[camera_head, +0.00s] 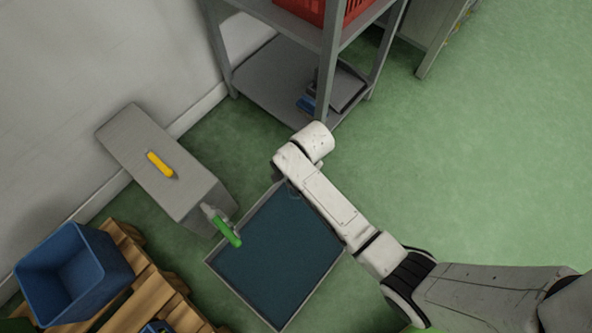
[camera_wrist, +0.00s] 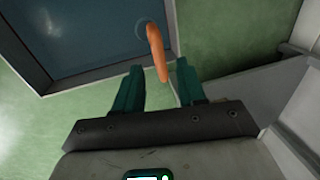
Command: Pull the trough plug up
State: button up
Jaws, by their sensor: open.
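The trough (camera_head: 275,255) is a shallow dark-blue basin with a grey rim set in the green floor. In the wrist view the trough (camera_wrist: 85,35) fills the upper left. An orange handle (camera_wrist: 156,50), apparently the plug's, stands near the trough's corner beside a faint ring on the basin; my arm hides it in the head view. My gripper (camera_wrist: 159,68) has two teal fingers, spread apart and empty. The handle's near end shows between the fingertips in the picture; I cannot tell how deep it lies between them.
A grey shelf (camera_head: 270,82) holds a red crate (camera_head: 310,8). A blue bin (camera_head: 75,275) sits on a pallet (camera_head: 130,310). The right floor is clear.

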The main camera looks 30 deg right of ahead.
jog(key=shift+w+a+f+b, duration=0.1)
jog(key=shift+w+f+b, duration=0.15)
jog(key=shift+f, duration=0.55)
jog(key=shift+w+f+b, duration=0.1)
jog(key=shift+f+b, duration=0.25)
jog(key=shift+f, duration=0.4)
grip_shut()
